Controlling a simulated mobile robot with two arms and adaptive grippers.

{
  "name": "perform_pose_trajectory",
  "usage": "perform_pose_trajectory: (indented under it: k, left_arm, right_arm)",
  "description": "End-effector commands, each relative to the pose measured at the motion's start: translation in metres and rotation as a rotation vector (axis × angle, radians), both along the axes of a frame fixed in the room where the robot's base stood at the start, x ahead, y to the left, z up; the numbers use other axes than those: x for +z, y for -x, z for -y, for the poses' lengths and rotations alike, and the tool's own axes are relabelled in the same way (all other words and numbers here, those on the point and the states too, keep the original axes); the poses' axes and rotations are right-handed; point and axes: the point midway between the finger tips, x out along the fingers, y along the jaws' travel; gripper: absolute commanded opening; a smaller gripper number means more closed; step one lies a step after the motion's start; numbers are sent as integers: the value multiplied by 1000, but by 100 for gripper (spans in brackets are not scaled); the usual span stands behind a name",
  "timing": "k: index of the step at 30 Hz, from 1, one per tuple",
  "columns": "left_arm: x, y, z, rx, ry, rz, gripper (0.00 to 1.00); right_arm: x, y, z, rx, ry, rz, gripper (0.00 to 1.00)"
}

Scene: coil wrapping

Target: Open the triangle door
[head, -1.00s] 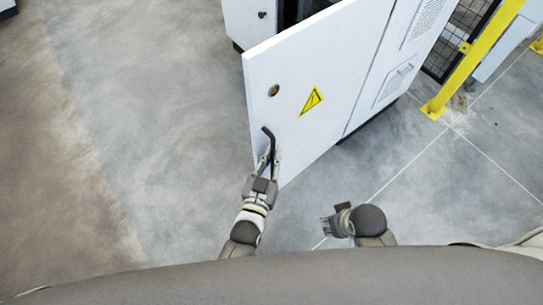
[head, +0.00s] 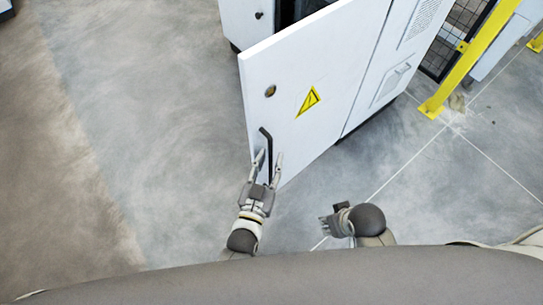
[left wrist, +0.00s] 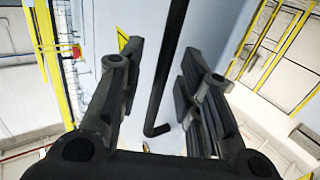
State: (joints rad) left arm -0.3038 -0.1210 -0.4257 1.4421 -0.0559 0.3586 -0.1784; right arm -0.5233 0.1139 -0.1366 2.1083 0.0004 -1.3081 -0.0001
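The white cabinet door (head: 310,75) with a yellow triangle sign (head: 308,101) stands swung open from its cabinet. A dark bent handle (head: 266,143) sits on its face near the free edge. My left gripper (head: 267,160) is at the lower part of the handle with its fingers spread. In the left wrist view, the black handle (left wrist: 168,75) passes between the two open fingers of the left gripper (left wrist: 160,95), and a gap shows on both sides. The triangle sign shows partly behind the left finger. My right gripper (head: 333,222) is away from the door; its fingers are too small to judge.
The white cabinet (head: 405,50) with vents stands behind the door. A yellow post (head: 468,62) and a mesh fence (head: 455,45) are at the upper right. The grey floor (head: 140,130) left of the door is clear.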

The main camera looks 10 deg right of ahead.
Motion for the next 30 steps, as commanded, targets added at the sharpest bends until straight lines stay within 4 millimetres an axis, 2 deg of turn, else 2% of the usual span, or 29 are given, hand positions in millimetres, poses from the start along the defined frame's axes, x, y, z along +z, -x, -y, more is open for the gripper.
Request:
perform_pose_trajectory:
  k: [9,15,20,30]
  left_arm:
    - [-1,62,-25,-2,-1,-3,32]
    - [0,87,-36,-1,1,-1,32]
    - [1,94,-39,-1,0,1,32]
    - [1,94,-39,-1,1,1,32]
  right_arm:
    - [0,0,0,-2,-1,-1,40]
    - [-1,0,0,-2,-1,-1,40]
    - [-1,0,0,-2,-1,-1,40]
    - [-1,0,0,-2,0,-1,40]
